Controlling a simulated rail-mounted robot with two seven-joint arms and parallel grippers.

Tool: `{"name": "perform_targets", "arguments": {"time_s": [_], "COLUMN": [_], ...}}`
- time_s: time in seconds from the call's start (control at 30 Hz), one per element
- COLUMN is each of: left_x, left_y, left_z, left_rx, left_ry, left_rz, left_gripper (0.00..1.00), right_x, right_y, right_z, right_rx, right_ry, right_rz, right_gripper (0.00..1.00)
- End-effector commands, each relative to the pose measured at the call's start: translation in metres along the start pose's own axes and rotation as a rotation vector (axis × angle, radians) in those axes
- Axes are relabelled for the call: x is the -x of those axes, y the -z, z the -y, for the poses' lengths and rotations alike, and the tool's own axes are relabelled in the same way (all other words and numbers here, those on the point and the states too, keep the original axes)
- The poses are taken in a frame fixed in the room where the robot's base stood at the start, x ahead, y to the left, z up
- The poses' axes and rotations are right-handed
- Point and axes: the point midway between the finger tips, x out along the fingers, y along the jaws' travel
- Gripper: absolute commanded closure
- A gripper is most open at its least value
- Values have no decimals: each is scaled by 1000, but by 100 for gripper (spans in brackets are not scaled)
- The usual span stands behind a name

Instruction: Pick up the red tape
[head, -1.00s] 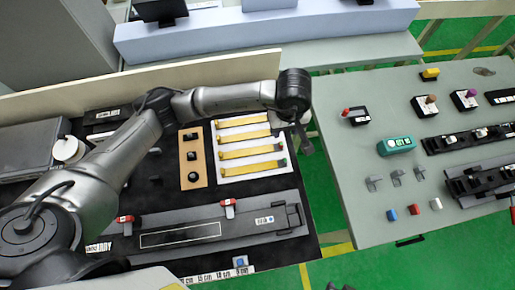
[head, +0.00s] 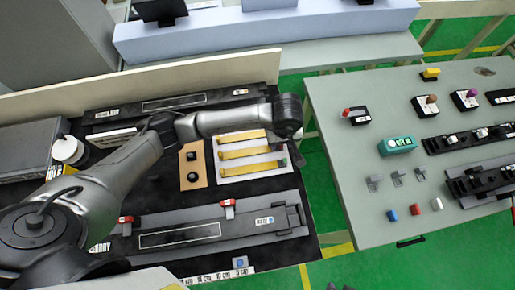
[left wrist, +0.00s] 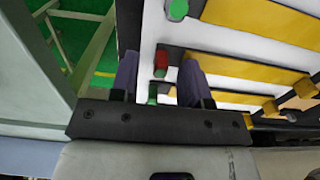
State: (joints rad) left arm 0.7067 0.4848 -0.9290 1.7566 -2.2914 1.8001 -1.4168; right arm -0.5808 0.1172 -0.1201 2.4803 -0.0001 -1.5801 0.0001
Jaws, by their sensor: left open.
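A white tray (head: 235,178) on the black mat holds several yellow strips, and the left wrist view shows coloured end pieces beside them. A red end piece (left wrist: 161,62) shows between the two fingers in the left wrist view; I take it as the red tape's end. Green ends show at the top (left wrist: 177,10) and lower down (left wrist: 152,93). My left gripper (left wrist: 160,75) is open and empty, above the tray's right edge. In the head view the left gripper (head: 296,154) hangs there too, and the wrist hides part of the tray. My right gripper is not in view.
A grey fixture (head: 180,229) with red clamps lies in front of the tray. A brown board (head: 193,165) with black knobs stands left of it. A grey-green table (head: 350,200) with a teal box (head: 397,146) and small parts is at right, beyond a green-floored gap.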

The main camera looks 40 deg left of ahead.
Motion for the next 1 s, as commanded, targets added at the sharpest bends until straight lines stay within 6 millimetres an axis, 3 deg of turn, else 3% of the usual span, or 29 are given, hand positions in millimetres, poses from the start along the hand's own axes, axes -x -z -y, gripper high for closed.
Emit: {"name": "perform_targets", "arguments": {"time_s": [0.17,0.6,1.0], "left_x": [0,0,4], "left_y": [0,0,0], "left_z": [0,0,0], "left_rx": [0,1,1], "left_ry": [0,0,-1], "left_rz": [0,0,0], "left_gripper": [58,100,100], "right_x": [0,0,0], "right_y": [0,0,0], "right_z": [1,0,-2], "right_rx": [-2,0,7], "right_ry": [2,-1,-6], "right_rz": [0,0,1], "right_gripper": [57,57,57]}}
